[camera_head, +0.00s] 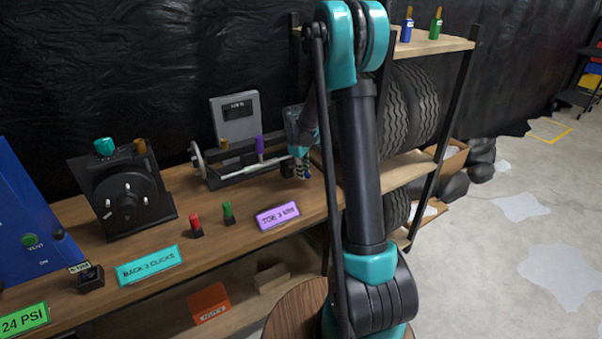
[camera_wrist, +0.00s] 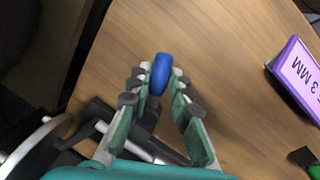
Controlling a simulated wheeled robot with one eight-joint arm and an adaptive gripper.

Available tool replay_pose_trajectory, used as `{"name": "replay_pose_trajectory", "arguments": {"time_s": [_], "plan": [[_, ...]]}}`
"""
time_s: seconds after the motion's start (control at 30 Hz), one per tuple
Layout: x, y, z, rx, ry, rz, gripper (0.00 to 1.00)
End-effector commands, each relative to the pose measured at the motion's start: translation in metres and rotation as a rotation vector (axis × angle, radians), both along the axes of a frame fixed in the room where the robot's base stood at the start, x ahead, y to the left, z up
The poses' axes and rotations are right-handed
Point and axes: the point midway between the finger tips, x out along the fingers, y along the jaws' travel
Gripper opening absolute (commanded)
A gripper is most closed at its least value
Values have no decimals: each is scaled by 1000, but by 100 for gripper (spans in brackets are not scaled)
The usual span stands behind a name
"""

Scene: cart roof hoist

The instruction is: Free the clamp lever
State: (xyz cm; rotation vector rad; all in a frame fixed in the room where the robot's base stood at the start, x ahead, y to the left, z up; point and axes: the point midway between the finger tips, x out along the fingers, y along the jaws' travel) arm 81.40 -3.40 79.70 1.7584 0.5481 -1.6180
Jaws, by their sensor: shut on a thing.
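A blue-capped lever (camera_wrist: 161,70) stands between the fingertips of my gripper (camera_wrist: 158,85) in the wrist view, with the finger pads against both sides. It seems to be the clamp lever; its lower part is hidden by the fingers. In the head view my gripper (camera_head: 301,168) points down at the right end of the toe fixture (camera_head: 245,170) on the bench. There the fingers mostly cover the lever.
The purple sign (camera_head: 278,215) stands at the bench's front edge, and red (camera_head: 196,225) and green (camera_head: 228,212) pegs stand left of it. The dark wheel hub fixture (camera_head: 122,193) is farther left. A tyre rack (camera_head: 425,110) stands to the right.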

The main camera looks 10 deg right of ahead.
Motion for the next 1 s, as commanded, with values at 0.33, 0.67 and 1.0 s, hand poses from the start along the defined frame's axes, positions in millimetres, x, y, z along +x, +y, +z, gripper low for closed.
{"name": "replay_pose_trajectory", "arguments": {"time_s": [0.33,0.67,1.0], "plan": [[16,-13,0,1,0,324,0],[31,-19,0,0,-1,599,0],[41,-20,0,0,-1,761,0]]}}
